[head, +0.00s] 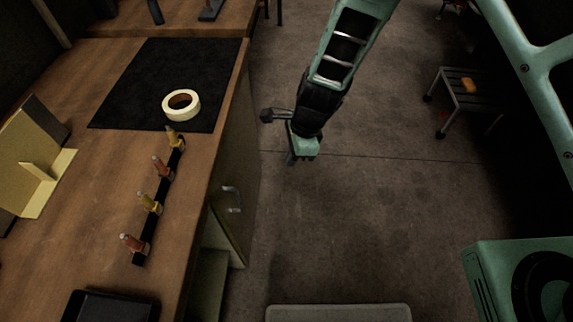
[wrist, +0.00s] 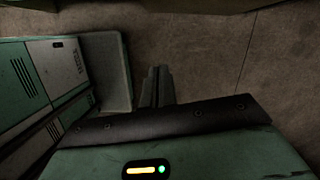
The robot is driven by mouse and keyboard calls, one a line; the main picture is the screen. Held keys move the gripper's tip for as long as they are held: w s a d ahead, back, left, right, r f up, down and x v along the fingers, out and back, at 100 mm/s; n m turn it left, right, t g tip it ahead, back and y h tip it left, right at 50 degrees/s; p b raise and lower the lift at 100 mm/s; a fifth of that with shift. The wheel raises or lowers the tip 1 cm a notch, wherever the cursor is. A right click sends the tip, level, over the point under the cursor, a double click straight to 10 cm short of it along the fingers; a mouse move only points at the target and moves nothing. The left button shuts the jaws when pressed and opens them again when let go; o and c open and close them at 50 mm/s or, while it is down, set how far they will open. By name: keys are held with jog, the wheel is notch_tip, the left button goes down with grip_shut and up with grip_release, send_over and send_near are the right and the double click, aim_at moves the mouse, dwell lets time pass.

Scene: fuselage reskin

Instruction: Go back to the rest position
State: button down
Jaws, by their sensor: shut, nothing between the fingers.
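My gripper (head: 291,158) hangs at the end of my arm in the upper middle of the head view, over the open floor to the right of the workbench. It points downward and holds nothing. In the wrist view its two fingers (wrist: 157,86) are together above the grey floor.
The wooden workbench (head: 100,199) on the left carries a black mat (head: 135,75), a tape roll (head: 181,105) and a black rail (head: 148,226) with several coloured fasteners. A small wheeled cart (head: 458,91) stands at the upper right. The floor (head: 370,220) between is clear.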

jog(key=shift+v, duration=1.35)
jog(key=shift+s, duration=0.1)
jog(key=s+d+r+n, duration=0.2)
jog(key=s+r+n, duration=0.35)
jog(key=r, duration=0.25)
jog(key=s+d+r+n, duration=0.1)
jog(key=s+r+n, duration=0.4)
jog(key=r+n, duration=0.3)
jog(key=s+d+r+n+h, duration=0.2)
jog(key=s+d+r+n, duration=0.4)
jog(key=s+d+n, duration=0.3)
jog(key=shift+d+r+n, duration=0.25)
jog(key=shift+d+n, duration=0.05)
jog(key=shift+n, duration=0.35)
jog(key=shift+s, duration=0.1)
